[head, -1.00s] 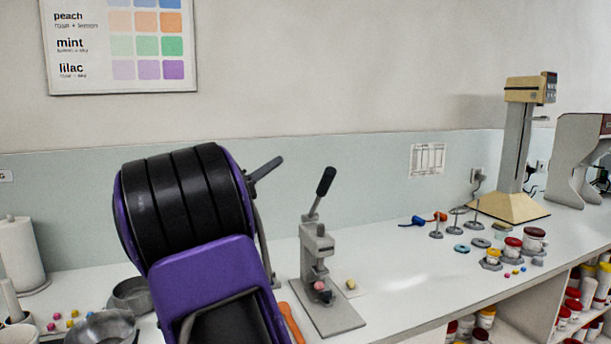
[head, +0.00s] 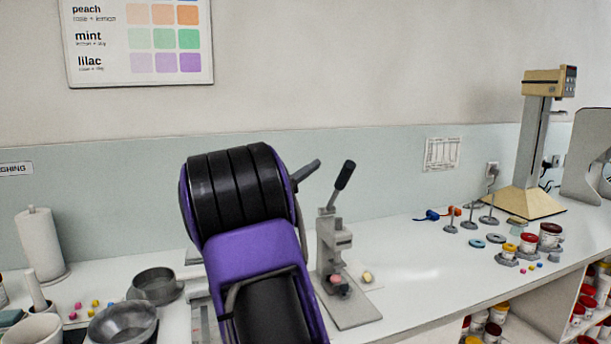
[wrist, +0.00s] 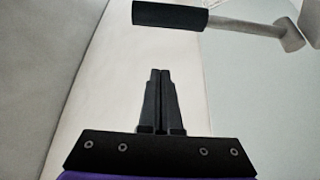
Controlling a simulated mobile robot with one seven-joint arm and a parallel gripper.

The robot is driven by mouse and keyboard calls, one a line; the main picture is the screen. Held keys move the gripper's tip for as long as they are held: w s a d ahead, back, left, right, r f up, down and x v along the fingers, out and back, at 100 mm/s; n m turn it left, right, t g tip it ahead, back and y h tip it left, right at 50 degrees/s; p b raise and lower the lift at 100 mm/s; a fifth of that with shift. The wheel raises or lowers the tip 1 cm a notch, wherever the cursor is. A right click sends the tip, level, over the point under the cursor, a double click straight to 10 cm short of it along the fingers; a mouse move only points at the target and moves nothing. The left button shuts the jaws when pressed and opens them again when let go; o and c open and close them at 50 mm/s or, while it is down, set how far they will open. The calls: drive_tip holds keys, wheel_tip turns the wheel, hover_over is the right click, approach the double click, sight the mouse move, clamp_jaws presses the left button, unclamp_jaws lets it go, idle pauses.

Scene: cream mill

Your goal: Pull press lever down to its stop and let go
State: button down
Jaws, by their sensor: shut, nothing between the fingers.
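The press (head: 332,245) stands upright on its grey base plate on the white counter. Its lever (head: 344,176) is raised, tilted up to the right, with a black grip at the end. A pink piece (head: 337,279) sits low in the press. In the wrist view the lever's black grip (wrist: 170,15) and grey rod (wrist: 245,27) lie across the top, beyond my fingertips and apart from them. My gripper (wrist: 160,72) is shut and empty, its two black fingers together. In the head view my arm hides the gripper's fingers for the most part.
A yellowish piece (head: 367,276) lies beside the press. Left are a paper roll (head: 40,244), bowls (head: 122,325) and small coloured pieces. Right are small stands, jars (head: 549,235) and a tall beige-headed device (head: 537,150). Counter between press and jars is clear.

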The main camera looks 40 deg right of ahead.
drive_tip(key=r, duration=0.2)
hover_over(338, 189)
drive_tip(key=w+a, duration=0.2)
drive_tip(key=w, duration=0.1)
drive_tip(key=shift+s+a+f, duration=0.15)
drive_tip(key=shift+s+f, duration=1.2)
drive_tip(key=shift+s, duration=0.2)
drive_tip(key=shift+f+b, duration=0.2)
drive_tip(key=shift+b, duration=0.25)
drive_tip(key=shift+s+a+f+m, duration=0.1)
drive_tip(key=shift+s+f+m, duration=0.05)
drive_tip(key=shift+s+m, duration=0.15)
